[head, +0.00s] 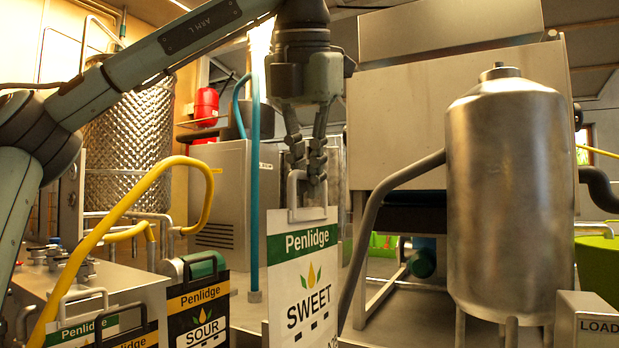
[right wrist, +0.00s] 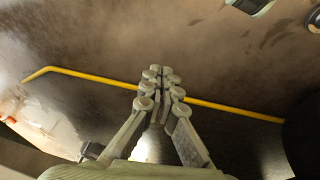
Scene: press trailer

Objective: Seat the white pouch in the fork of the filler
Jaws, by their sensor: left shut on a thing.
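The white pouch (head: 302,285) has a green band reading "Penlidge", the word "SWEET" and a pale loop handle on top. It hangs upright from my left gripper (head: 305,185), whose fingers are closed on the handle. The pouch's lower end runs out of the bottom of the head view. My right gripper (right wrist: 162,75) shows only in the right wrist view, with its fingertips together and nothing seen between them, above a dark floor. I cannot make out the filler's fork in either view.
A black "SOUR" pouch (head: 200,310) and another white pouch (head: 75,332) stand at lower left beside a yellow hose (head: 125,205). A steel tank (head: 508,195) and a box marked "LOAD" (head: 590,318) stand at right. A teal pipe (head: 255,190) rises left of the held pouch.

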